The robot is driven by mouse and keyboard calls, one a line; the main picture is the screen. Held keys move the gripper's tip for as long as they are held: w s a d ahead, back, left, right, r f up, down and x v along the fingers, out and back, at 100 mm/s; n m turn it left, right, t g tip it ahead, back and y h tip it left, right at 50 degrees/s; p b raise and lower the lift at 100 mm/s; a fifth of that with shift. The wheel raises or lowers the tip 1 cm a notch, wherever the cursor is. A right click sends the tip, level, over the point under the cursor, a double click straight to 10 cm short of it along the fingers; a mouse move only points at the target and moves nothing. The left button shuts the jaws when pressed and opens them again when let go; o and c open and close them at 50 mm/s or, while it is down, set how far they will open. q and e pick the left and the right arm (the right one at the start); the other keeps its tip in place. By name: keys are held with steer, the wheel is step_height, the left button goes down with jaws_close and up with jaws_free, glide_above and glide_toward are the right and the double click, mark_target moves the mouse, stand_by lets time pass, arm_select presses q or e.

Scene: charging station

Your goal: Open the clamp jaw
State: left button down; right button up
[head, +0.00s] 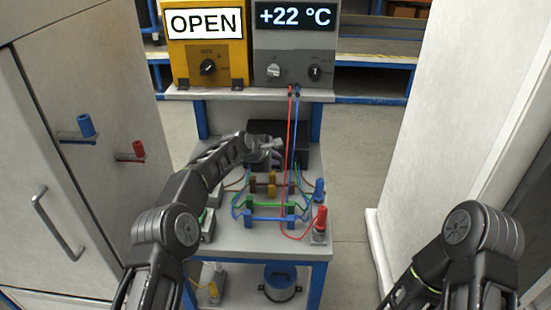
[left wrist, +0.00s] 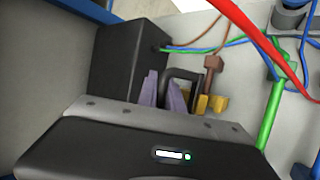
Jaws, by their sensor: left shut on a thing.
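My left gripper (head: 272,145) reaches over the bench top, in front of the black box (head: 262,130). In the left wrist view its two purple fingers (left wrist: 164,92) are shut on one leg of a black hoop (left wrist: 187,74), which could be the clamp jaw. The hoop stands beside the black box (left wrist: 125,58). The lower ends of the fingers and hoop are hidden behind the gripper body. In the head view the gripper hides most of the hoop. My right arm shows at the lower right, but its gripper is outside the frame.
Brown (head: 256,184), yellow (head: 272,178), green (head: 270,205) and blue (head: 270,218) parts with wires stand close to the gripper. Red and blue cables hang from the grey +22 °C unit (head: 294,45). The yellow unit (head: 206,50) reads OPEN. Cabinets flank the bench.

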arm_select(q)
steer(key=c, duration=1.8)
jaws_free()
steer(key=shift+o, duration=0.2)
steer(key=shift+r, duration=0.1)
steer(key=b+v, duration=0.2)
steer(key=v, duration=0.5)
steer(key=shift+s+r, duration=0.15)
steer(key=shift+s, duration=0.1)
steer(key=shift+a, duration=0.15)
